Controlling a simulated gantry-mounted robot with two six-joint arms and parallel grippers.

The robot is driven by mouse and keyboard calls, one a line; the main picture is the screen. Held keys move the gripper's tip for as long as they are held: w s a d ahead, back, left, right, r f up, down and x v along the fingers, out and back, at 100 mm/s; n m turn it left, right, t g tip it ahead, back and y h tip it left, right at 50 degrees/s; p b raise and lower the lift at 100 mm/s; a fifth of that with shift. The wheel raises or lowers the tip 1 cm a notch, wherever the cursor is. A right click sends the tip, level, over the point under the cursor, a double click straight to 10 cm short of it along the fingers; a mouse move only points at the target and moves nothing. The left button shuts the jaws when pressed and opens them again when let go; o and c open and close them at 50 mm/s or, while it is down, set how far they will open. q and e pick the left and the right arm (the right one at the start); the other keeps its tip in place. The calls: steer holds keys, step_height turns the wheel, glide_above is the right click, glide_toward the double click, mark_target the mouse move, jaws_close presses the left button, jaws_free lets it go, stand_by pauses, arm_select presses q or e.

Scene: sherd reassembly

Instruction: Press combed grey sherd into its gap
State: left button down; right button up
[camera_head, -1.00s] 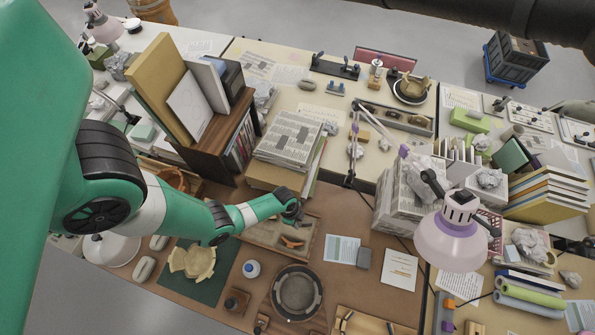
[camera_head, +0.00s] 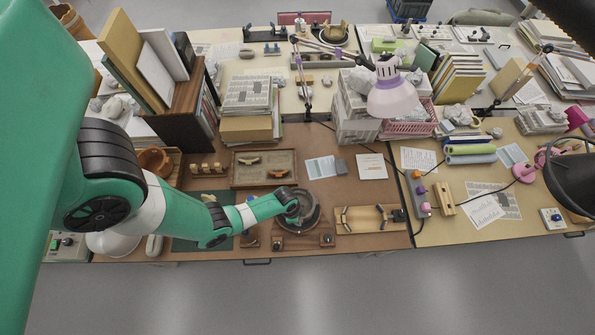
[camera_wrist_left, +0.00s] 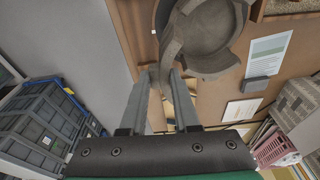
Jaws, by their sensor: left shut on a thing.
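The grey vessel (camera_head: 306,218) sits on the brown mat at the front of the bench, partly hidden in the head view by my left gripper (camera_head: 295,204). The wrist view shows its round grey bowl (camera_wrist_left: 208,38) and uneven rim from above. My left gripper (camera_wrist_left: 163,74) is shut on a thin grey piece, which I take to be the combed grey sherd (camera_wrist_left: 172,48). The piece is at the vessel's rim in this view; I cannot tell whether it touches or is seated. Its combing is too small to make out. My right gripper is not in view.
A tray (camera_head: 236,180) with reddish and tan sherds lies behind the vessel. A pink lamp (camera_head: 392,95) overhangs behind.

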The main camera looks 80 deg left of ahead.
arm_select(q)
steer(key=shift+w+a+n, duration=0.1)
steer(key=shift+a+n, duration=0.2)
steer(key=shift+a, duration=0.1)
step_height(320, 180, down, 7)
steer(key=b, duration=0.7)
steer(key=shift+f, duration=0.15)
steer(key=shift+a+f+b, duration=0.1)
steer(key=shift+f+b, duration=0.25)
steer(key=shift+b, duration=0.1)
steer(key=shift+a, duration=0.15)
steer(key=shift+w+a+f, duration=0.1)
steer(key=shift+a, duration=0.2)
steer(key=shift+f+b, duration=0.45)
steer(key=shift+b, duration=0.1)
stand_by(1.8)
